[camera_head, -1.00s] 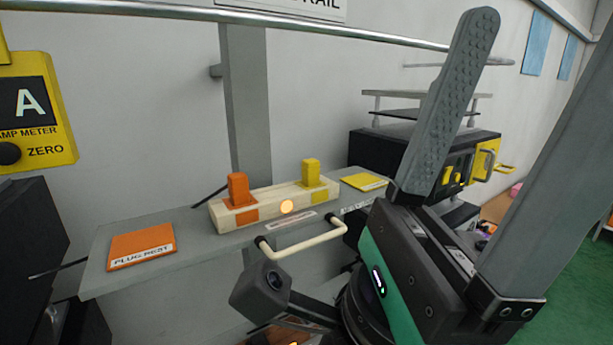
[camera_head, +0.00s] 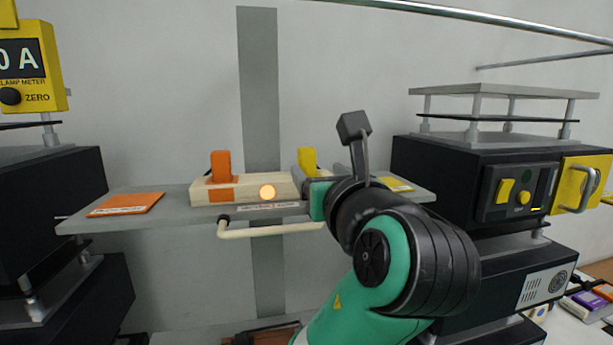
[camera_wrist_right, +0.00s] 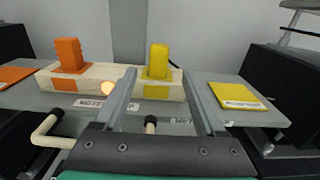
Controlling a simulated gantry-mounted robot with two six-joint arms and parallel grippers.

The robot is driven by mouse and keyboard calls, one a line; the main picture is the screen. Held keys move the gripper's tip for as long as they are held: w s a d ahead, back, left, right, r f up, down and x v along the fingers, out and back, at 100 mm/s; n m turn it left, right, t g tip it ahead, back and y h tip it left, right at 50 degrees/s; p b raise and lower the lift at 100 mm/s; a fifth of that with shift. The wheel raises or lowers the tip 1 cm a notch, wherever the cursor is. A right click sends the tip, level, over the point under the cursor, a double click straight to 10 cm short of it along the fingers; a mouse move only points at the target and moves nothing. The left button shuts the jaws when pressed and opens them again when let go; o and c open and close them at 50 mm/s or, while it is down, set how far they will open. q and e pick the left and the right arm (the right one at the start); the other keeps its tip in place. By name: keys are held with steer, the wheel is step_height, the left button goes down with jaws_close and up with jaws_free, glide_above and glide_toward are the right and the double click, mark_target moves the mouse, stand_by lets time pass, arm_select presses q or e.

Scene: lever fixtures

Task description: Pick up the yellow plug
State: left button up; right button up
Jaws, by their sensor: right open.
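The yellow plug (camera_head: 307,160) stands upright in the right end of a cream block (camera_head: 255,186) on a grey shelf. In the wrist view the yellow plug (camera_wrist_right: 158,62) shows ahead, between the fingers of my right gripper (camera_wrist_right: 161,80). The gripper is open and its fingers are empty, pointing toward the plug. In the head view the right gripper (camera_head: 306,182) is in front of the block's right end, and my arm hides that end and the plug's lower part. My left gripper is in neither current view.
An orange plug (camera_head: 221,166) stands in the block's left end, beside a glowing round lamp (camera_head: 267,192). A cream handle (camera_head: 268,230) runs along the shelf front. Flat orange (camera_head: 126,205) and yellow (camera_head: 396,184) pads lie on either side. Black equipment flanks the shelf.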

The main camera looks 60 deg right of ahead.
mark_target(310, 162)
steer(key=p+x, duration=0.1)
steer(key=x, duration=0.4)
steer(key=shift+w+d+r+p, duration=0.1)
steer(key=shift+w+d+p, duration=0.15)
steer(key=shift+d+p, duration=0.1)
steer(key=shift+w+d, duration=0.35)
steer(key=shift+d, duration=0.05)
steer(key=p+x, duration=0.2)
steer(key=x, duration=0.2)
steer(key=shift+w+d, duration=0.1)
steer(key=shift+w, duration=0.15)
jaws_close()
